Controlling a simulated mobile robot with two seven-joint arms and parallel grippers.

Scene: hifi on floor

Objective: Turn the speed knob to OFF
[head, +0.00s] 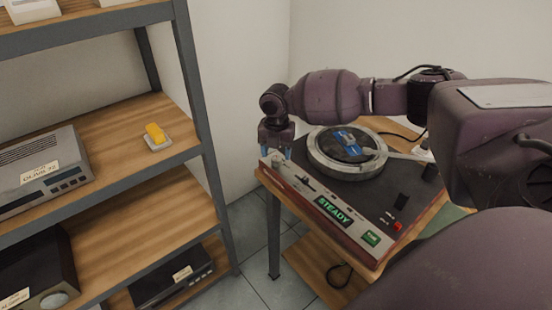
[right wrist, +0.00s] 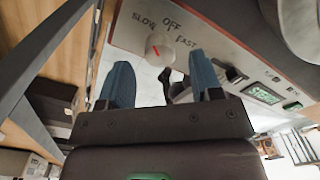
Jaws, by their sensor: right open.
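The speed knob (right wrist: 160,46) is a small round white knob on the turntable's pale front strip, with SLOW, OFF and FAST printed around it. Its red mark appears to point towards SLOW. In the head view the turntable (head: 390,205) stands on a wooden stand, and its knob corner is under my right gripper (head: 276,154). In the right wrist view my right gripper (right wrist: 162,65) is open, its two blue fingers apart, with the knob just beyond and between the fingertips. I cannot tell whether they touch it. My left gripper is not in view.
A green display (head: 334,211) on the turntable reads STEADY. A platter (head: 318,165) with a record and a tonearm sits behind the front strip. Floor shows between shelf and stand.

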